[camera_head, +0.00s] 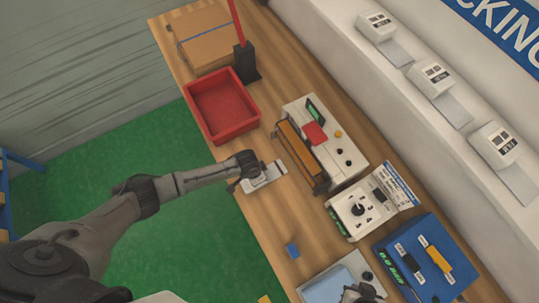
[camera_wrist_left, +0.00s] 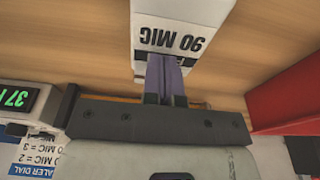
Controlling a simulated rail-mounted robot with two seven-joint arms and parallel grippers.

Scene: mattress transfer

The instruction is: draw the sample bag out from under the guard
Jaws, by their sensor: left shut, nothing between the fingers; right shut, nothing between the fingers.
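The sample bag (camera_head: 268,181), a small white piece, lies on the bench front beside the sealer. In the left wrist view its white face (camera_wrist_left: 180,25) reads "90 MIC". The orange guard (camera_head: 296,150) runs along the sealer's front edge; the bag appears in front of it, not visibly under it. My left gripper (camera_head: 252,174) is over the bag, and its shut fingers (camera_wrist_left: 165,68) overlap the labelled end in the wrist view. Contact cannot be told. My right gripper (camera_head: 362,293) is at the lower edge, shut, above a pale blue tray (camera_head: 326,281).
A red bin (camera_head: 188,92) and a cardboard box (camera_head: 168,45) stand behind on the bench. A white dial box (camera_head: 340,213) and a blue case (camera_head: 400,245) stand right of the sealer.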

